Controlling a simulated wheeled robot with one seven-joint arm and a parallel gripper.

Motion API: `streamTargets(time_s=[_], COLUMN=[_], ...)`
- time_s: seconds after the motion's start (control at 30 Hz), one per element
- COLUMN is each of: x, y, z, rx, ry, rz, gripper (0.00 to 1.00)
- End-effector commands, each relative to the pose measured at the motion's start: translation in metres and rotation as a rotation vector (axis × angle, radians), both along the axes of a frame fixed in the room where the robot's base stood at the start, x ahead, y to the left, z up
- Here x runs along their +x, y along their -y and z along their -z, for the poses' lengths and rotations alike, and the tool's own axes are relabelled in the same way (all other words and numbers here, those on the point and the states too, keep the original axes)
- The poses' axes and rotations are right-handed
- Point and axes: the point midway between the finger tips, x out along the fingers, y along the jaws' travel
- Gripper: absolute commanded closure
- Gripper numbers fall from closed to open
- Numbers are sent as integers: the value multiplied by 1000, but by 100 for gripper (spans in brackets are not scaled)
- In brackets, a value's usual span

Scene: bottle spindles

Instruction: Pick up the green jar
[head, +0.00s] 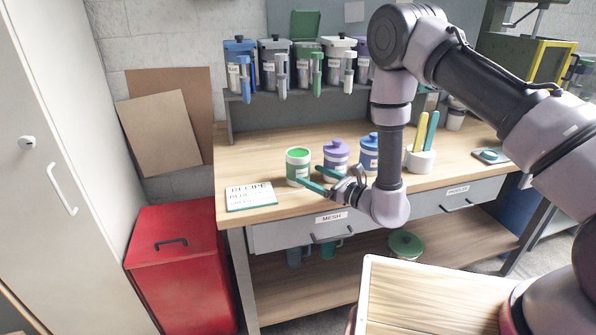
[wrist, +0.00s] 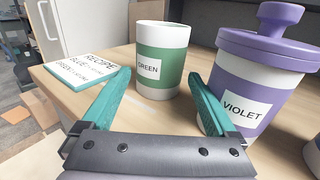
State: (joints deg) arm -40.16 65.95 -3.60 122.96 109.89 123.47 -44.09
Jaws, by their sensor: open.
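The green jar (head: 298,167) is a white cylinder with a green band and a label reading GREEN. It stands upright near the front left of the wooden workbench. In the wrist view the green jar (wrist: 162,65) stands ahead, beyond my fingertips and between their lines. My gripper (head: 311,179) has teal fingers and is spread open and empty. In the wrist view my gripper (wrist: 160,85) points at the jar, and its right finger overlaps the violet jar's edge.
The violet jar (wrist: 262,75) stands close on the right of the green one, with a blue jar (head: 368,152) farther right. A recipe card (head: 251,195) lies at left. A white holder (head: 420,159) stands at right on the workbench (head: 270,211). Dispensers hang behind.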

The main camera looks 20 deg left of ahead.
Motion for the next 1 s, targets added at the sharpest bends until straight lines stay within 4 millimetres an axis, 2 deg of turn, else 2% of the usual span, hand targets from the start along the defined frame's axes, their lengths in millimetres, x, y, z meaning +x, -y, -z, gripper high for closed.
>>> streamTargets(time_s=[0.17,0.5,0.77,0.8,0.97,1.0], x=[5,25,26,26,26,26], y=[-12,-54,-57,-57,-57,-57], z=[-1,-1,0,0,0,0], rx=[0,1,0,0,0,0], ry=[1,0,-1,-1,-1,-1], rz=[-1,-1,0,0,0,0], gripper=[7,7,7,11,72,87])
